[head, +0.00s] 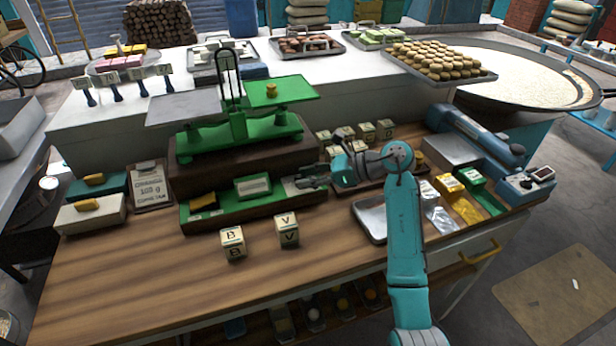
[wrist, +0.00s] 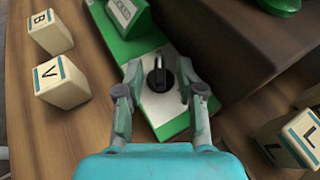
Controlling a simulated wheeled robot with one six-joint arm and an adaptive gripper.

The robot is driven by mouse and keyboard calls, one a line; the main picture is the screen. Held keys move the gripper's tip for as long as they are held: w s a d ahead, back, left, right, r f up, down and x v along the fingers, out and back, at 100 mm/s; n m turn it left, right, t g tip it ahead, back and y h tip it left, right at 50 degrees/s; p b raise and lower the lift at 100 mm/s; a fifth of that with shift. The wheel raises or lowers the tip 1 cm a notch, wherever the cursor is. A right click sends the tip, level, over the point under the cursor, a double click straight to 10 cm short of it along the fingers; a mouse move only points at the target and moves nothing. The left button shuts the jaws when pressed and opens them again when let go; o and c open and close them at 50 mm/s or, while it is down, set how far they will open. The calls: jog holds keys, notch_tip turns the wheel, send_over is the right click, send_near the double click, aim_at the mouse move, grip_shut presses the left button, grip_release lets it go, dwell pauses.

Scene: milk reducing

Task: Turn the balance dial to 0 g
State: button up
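The balance dial is a black round knob with a raised grip (wrist: 159,79) on a pale plate (wrist: 163,108). The plate is at the end of the green base (wrist: 122,48) in the wrist view. My gripper (wrist: 160,73) is open, with one finger on each side of the knob and a visible gap to it. In the head view my gripper (head: 310,180) is at the right end of the green base (head: 222,217) and largely hides the dial. The green balance (head: 236,133) stands behind, with a small brass-coloured piece (head: 271,90) on its right pan. I cannot read the dial setting.
Cubes marked B (head: 233,243) and V (head: 287,230) stand in front of the base. Cubes marked L (wrist: 296,138) lie to the right in the wrist view. A metal tray (head: 371,218) is right of the base. The front left of the wooden counter is clear.

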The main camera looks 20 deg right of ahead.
jog(key=v, duration=1.2)
dwell(0.4)
